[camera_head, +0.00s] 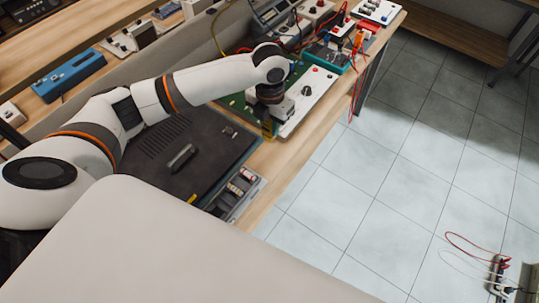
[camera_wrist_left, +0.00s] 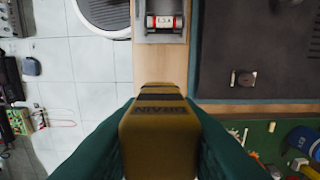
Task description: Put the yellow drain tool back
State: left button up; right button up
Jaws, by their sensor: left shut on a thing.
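The yellow drain tool (camera_wrist_left: 160,125), with "DRAIN" lettered on it and dark bands at its far end, is held between the green fingers of my left gripper (camera_wrist_left: 160,150). The fingers are shut on its two sides. In the head view the left gripper (camera_head: 268,118) is over the front edge of the bench, beside the green circuit board, and a small part of the yellow tool shows at its tip. The grey tray (camera_head: 262,181) holds small cylindrical parts and lies on the bench edge. It also shows ahead of the tool in the wrist view (camera_wrist_left: 142,30). My right gripper is out of view.
A black panel (camera_head: 160,145) with a small dark block on it lies left of the tray. The green board (camera_head: 236,101) and a white panel (camera_head: 312,98) are near the gripper. Meters and wires crowd the bench's far end.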

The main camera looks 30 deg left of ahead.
pick_arm(q)
notch_tip(320, 180, down, 9)
jog(key=shift+f+p, duration=0.15)
jog(key=shift+p, duration=0.75)
jog(key=shift+f, duration=0.2)
jog(key=shift+f, duration=0.1)
jog(key=shift+f, duration=0.1)
jog(key=o, duration=1)
jog(key=shift+c, duration=0.2)
jog(key=shift+r, duration=0.3)
notch_tip(320, 180, up, 12)
jog(key=shift+f+b, duration=0.1)
jog(key=shift+b, duration=0.75)
